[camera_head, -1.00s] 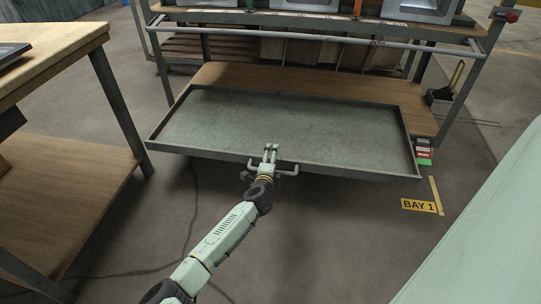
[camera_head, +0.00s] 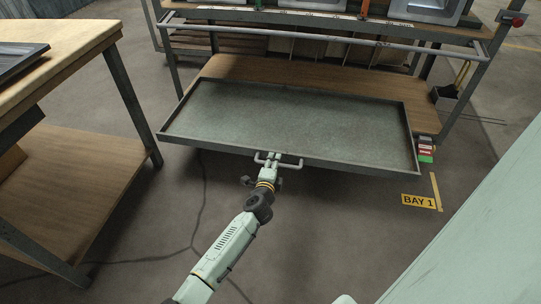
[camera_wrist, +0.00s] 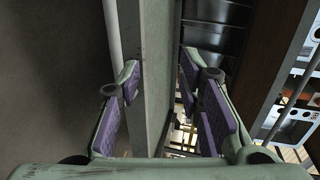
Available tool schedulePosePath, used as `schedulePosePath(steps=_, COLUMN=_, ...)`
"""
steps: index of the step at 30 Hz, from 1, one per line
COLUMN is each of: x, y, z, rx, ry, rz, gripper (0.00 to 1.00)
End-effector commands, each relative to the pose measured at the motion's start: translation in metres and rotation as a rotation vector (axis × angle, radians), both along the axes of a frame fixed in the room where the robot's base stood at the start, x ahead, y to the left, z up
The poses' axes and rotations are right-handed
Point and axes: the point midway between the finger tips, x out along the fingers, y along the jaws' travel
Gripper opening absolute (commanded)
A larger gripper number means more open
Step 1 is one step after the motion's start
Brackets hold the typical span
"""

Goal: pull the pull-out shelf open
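The pull-out shelf (camera_head: 330,157) is a shallow grey metal tray under the rack. It stands well out, past the front of the wooden lower board. A light U-shaped handle (camera_head: 291,165) sits on its front wall. My gripper (camera_head: 273,158) is at the handle, close to the front wall. In the wrist view, my gripper (camera_wrist: 160,75) has its purple-padded fingers spread apart. A grey bar-like face (camera_wrist: 158,60) shows between them, probably the shelf's front wall. I see no clear grip on the handle, and contact is hard to tell.
A wooden workbench (camera_head: 60,50) with a lower board stands at left. The rack's wooden lower board (camera_head: 300,75) lies behind the shelf. A yellow BAY 1 label (camera_head: 418,201) marks the floor at right. The floor before the shelf is mostly clear, with a cable.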

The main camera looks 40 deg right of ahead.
Motion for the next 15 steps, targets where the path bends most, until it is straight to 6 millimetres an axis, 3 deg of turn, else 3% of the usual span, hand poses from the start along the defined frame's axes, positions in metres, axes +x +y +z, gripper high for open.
schedulePosePath(steps=15, x=-0.023, y=0.028, z=0.009, rx=0.0, ry=0.0, rz=0.002, gripper=0.33)
